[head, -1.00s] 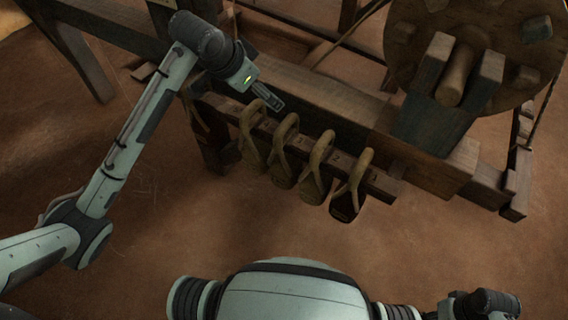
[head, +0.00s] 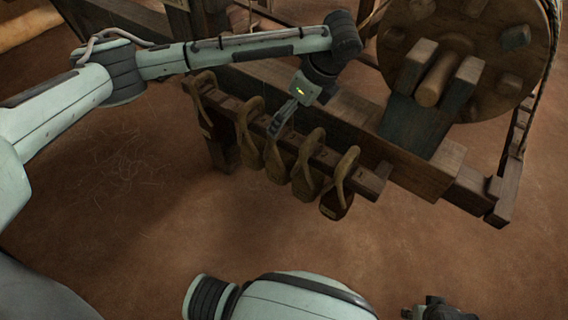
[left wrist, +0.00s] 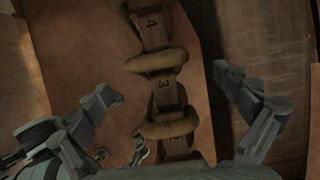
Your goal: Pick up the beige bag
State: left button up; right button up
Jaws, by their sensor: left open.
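Several small bags hang in a row by thick loop handles from a wooden rail (head: 330,158) on the loom. The middle ones, such as this bag (head: 277,170), look dull beige-olive; which one is the beige bag I cannot tell for sure. The rightmost bag (head: 337,205) and leftmost bag look darker brown. My left gripper (head: 276,126) is above the middle of the row, close to the handles, open and empty. In the left wrist view its spread fingers (left wrist: 170,98) are either side of the rail, with a handle loop (left wrist: 170,129) between them and another loop (left wrist: 156,62) farther up.
The loom's heavy beam and dark upright block (head: 420,130) stand right of the rail, with a large wooden wheel (head: 480,60) behind. The rail carries numbers, 3 and 4 showing in the wrist view. The earthen floor (head: 130,220) in front is clear.

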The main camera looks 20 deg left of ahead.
pick_arm(q)
jog(key=x, duration=0.5)
jog(key=shift+a+r, duration=0.1)
jog(key=shift+a, duration=0.3)
jog(key=shift+s, duration=0.1)
jog(key=shift+c, duration=0.2)
jog(key=c, duration=1.7)
jog(key=shift+r, duration=0.1)
